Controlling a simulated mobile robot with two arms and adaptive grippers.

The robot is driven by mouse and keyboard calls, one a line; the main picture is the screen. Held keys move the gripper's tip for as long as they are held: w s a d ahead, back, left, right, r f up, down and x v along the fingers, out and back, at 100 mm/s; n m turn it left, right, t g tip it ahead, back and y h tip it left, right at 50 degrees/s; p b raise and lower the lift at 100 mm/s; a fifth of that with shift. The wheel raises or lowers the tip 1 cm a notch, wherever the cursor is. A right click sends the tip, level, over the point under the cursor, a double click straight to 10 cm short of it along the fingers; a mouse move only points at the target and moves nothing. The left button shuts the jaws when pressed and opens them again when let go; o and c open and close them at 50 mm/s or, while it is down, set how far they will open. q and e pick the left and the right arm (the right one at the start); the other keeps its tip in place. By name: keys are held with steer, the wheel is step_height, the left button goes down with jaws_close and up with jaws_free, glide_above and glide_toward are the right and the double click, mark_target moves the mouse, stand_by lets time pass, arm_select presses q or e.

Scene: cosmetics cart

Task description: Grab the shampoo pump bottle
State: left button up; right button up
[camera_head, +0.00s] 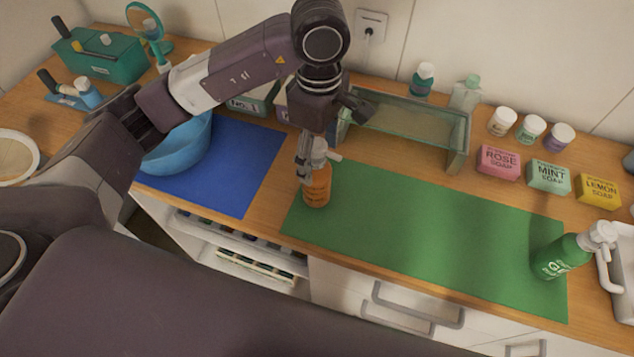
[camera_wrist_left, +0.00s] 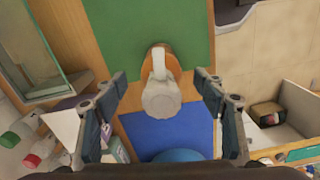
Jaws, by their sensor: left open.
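An orange pump bottle (camera_head: 317,188) with a white pump head stands upright at the left end of the green mat (camera_head: 430,225); its label is too small to read. In the left wrist view, its white pump head (camera_wrist_left: 161,97) shows from above, with a little orange body behind it. My left gripper (camera_head: 307,165) is over this bottle, pointing down. In the left wrist view its two fingers (camera_wrist_left: 162,85) are apart, one on each side of the pump head, with gaps visible. A green pump bottle (camera_head: 563,256) stands at the mat's right end. My right gripper is not in view.
A blue mat (camera_head: 235,165) with a blue bowl (camera_head: 180,147) lies to the left. A glass-sided rack (camera_head: 458,148) stands behind the green mat. Soap boxes (camera_head: 498,162) and small jars (camera_head: 530,128) stand back right. The middle of the green mat is clear.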

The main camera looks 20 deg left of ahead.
mark_target(316, 174)
arm_select(q)
steer(key=shift+s+f+p, duration=0.15)
steer(key=shift+f+p, duration=0.25)
steer(key=shift+f, duration=0.4)
steer(key=shift+a+f+p, duration=0.2)
steer(key=shift+f+p, duration=0.45)
steer(key=shift+f, duration=0.05)
step_height(316, 174, down, 3)
steer(key=shift+f+p, duration=0.2)
steer(key=shift+p, duration=0.65)
steer(key=shift+f, duration=0.4)
steer(key=shift+c, duration=0.2)
steer(key=c, duration=1.6)
steer(key=shift+r, duration=0.1)
